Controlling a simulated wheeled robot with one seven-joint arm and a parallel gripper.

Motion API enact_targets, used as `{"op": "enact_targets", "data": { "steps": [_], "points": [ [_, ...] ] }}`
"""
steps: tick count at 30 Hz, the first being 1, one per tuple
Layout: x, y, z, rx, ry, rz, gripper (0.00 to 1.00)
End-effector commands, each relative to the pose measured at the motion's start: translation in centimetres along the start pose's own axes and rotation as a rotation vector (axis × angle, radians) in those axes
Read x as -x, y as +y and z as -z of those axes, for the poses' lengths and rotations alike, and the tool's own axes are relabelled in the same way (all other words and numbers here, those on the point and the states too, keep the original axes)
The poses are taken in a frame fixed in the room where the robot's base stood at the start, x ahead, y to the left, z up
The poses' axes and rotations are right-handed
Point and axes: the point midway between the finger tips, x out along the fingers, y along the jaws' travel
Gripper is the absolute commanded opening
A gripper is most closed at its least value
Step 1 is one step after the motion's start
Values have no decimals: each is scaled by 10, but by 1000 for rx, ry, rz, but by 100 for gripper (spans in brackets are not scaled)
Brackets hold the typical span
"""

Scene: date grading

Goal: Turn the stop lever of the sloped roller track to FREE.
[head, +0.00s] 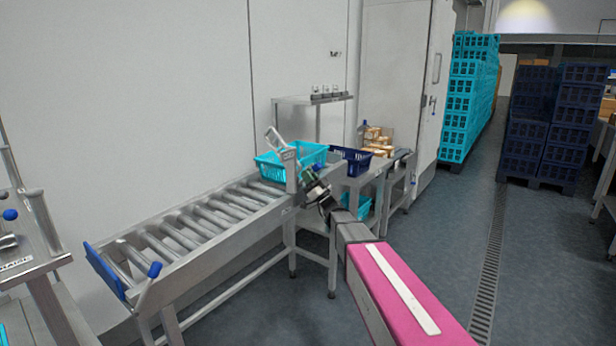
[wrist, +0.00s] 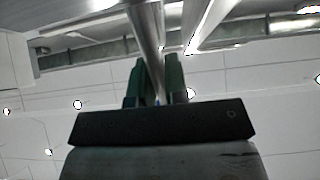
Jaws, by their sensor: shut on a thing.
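The sloped roller track (head: 205,222) runs from the turquoise crate at its upper end down to a blue end plate (head: 104,270) at lower left. My gripper (head: 308,178) is at the track's upper end, beside a metal post (head: 291,172) with a small label. In the wrist view my gripper's green fingers (wrist: 157,82) are shut on a metal bar (wrist: 146,28), which I take to be the stop lever; a bit of blue shows between them. The FREE marking cannot be read. A tilted metal piece (head: 276,143) rises above the post.
A turquoise crate (head: 268,170) sits at the track's top. A dark blue crate (head: 352,160) and small boxes stand on the table behind. Stacked crates (head: 470,95) stand farther back; the floor at right (head: 440,235) is clear.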

Motion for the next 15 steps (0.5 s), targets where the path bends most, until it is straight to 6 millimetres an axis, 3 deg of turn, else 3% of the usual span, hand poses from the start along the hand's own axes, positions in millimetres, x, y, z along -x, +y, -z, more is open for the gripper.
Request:
{"op": "enact_targets", "data": {
  "steps": [2, 3, 15],
  "points": [
    [1, 0, 0, 0, -3, 0, 0],
    [1, 0, 0, 0, -3, 0, 25],
    [7, 0, 0, 0, -3, -1, 25]
  ]
}}
